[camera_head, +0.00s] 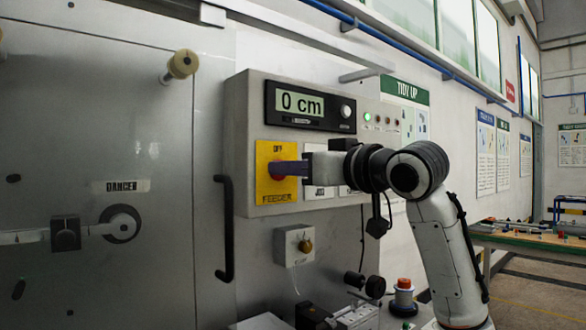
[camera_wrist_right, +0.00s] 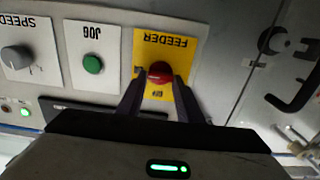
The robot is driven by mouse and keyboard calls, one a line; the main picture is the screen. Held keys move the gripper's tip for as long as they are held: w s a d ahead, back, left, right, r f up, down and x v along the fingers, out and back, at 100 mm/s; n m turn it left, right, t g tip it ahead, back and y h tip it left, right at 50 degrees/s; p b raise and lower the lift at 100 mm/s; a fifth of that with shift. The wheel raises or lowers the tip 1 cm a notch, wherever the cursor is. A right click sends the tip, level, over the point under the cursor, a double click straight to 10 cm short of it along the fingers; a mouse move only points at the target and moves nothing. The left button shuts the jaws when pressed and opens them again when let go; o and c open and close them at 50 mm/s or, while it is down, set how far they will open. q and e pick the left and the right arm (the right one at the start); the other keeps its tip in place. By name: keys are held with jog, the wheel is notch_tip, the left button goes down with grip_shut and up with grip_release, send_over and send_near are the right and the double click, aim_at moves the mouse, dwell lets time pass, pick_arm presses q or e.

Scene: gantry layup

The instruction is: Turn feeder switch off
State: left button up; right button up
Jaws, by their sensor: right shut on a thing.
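The feeder switch is a red knob (camera_wrist_right: 160,70) on a yellow plate (camera_head: 273,190) marked OFF at the top and FEEDER at the bottom. The plate is at the lower left of the grey control box (camera_head: 237,140). My right gripper (camera_head: 284,168) reaches in from the right and is shut on the knob, hiding most of it in the head view. In the right wrist view, upside down, the two dark fingers (camera_wrist_right: 160,84) stand one on each side of the knob. The knob's exact angle is hard to tell. My left gripper is not in view.
A display (camera_head: 300,103) reading 0 cm is above the switch. A green JOG button (camera_wrist_right: 92,64) and a grey SPEED knob (camera_wrist_right: 16,58) sit beside it. A black door handle (camera_head: 227,230) is left of the box. A small box with a yellowish button (camera_head: 304,245) is below.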

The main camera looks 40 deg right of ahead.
pick_arm(q)
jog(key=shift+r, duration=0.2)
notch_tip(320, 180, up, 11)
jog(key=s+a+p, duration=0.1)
jog(key=p, duration=1.3)
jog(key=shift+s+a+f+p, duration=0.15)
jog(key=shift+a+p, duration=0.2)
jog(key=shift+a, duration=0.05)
pick_arm(e)
jog(key=shift+a+f+n, duration=0.15)
jog(key=shift+n, duration=4.3)
jog(key=shift+a+f+n, duration=0.1)
jog(key=shift+n, duration=4.35)
